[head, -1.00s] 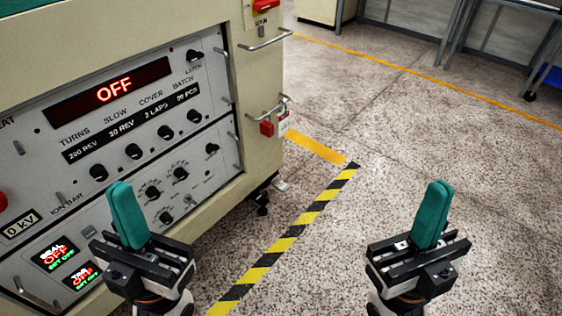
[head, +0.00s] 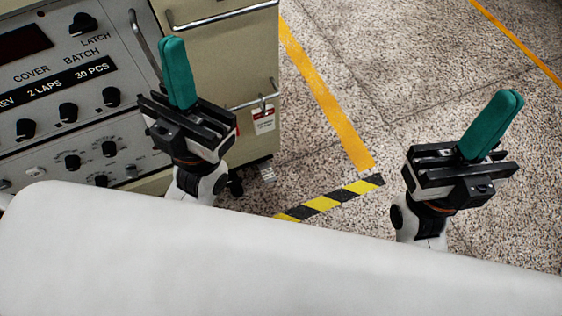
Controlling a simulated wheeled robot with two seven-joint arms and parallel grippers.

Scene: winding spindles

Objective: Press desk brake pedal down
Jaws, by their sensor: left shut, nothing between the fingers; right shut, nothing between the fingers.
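No part in the head view can be clearly told as the brake pedal. A small pale metal plate (head: 267,172) juts out at the foot of the beige machine cabinet (head: 222,62), near a dark caster (head: 236,185); I cannot tell if it is the pedal. My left gripper (head: 173,43) is shut and empty, its green fingers upright in front of the control panel. It is above and left of the plate. My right gripper (head: 508,98) is shut and empty over the open floor, well right of the plate.
The control panel (head: 125,125) with black knobs is at left. A metal handle (head: 225,15) and a white tag (head: 264,120) are on the cabinet side. Striped tape (head: 322,204) and yellow tape (head: 325,90) mark the speckled floor, which is clear at right.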

